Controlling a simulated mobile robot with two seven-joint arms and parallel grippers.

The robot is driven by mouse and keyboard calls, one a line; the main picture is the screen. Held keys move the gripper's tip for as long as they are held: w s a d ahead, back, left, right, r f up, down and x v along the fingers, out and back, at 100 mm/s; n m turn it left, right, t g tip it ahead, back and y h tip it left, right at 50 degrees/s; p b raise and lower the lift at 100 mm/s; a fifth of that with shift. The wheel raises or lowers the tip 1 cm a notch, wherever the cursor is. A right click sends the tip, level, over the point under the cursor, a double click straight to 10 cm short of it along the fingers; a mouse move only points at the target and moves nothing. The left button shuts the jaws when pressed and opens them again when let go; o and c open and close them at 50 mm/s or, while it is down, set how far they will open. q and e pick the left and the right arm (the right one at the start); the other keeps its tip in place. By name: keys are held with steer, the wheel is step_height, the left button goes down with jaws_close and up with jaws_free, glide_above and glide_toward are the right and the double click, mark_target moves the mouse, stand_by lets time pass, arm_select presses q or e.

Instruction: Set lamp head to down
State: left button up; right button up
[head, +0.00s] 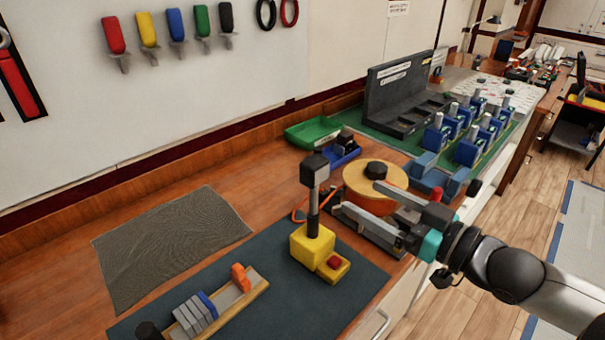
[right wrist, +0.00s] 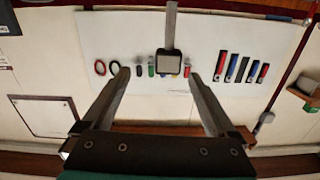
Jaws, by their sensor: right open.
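The lamp stands on the dark mat, with a yellow base (head: 312,245) and an upright black post (head: 313,215). Its lamp head (head: 315,168) is a dark block with a grey face, on top of the post. In the right wrist view, the lamp head (right wrist: 173,62) shows its pale square face toward my right gripper, between the fingers in the picture and beyond their tips. My right gripper (head: 356,197) is open and empty, to the right of the lamp and apart from it. It also shows in the right wrist view (right wrist: 158,75). My left gripper is not in view.
A red button (head: 334,262) sits on the yellow base's front. A round wooden spool (head: 365,180) lies near my right gripper. A slotted rack (head: 228,300) is at the front left. A green tray (head: 312,131) is behind. The grey mat (head: 165,245) is clear.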

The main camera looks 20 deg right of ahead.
mark_target(322, 174)
steer(key=shift+n+y, duration=0.4)
steer(key=shift+n, duration=0.2)
steer(key=shift+a+r+b+x, duration=0.2)
steer(key=shift+b+x, duration=0.2)
steer(key=shift+x, duration=0.75)
steer(key=shift+a+r+b+x, duration=0.2)
steer(key=shift+b+x, duration=0.15)
steer(key=shift+x, duration=0.85)
steer(key=shift+a+r+b+x, duration=0.1)
steer(key=shift+r+b+x, duration=0.25)
steer(key=shift+x, duration=0.8)
steer(key=x, duration=0.7)
steer(key=shift+w+a+b, duration=0.15)
steer(key=shift+w+b, duration=0.05)
steer(key=shift+b, duration=0.15)
steer(key=shift+f, duration=0.1)
steer(key=shift+c, duration=0.2)
jaws_close()
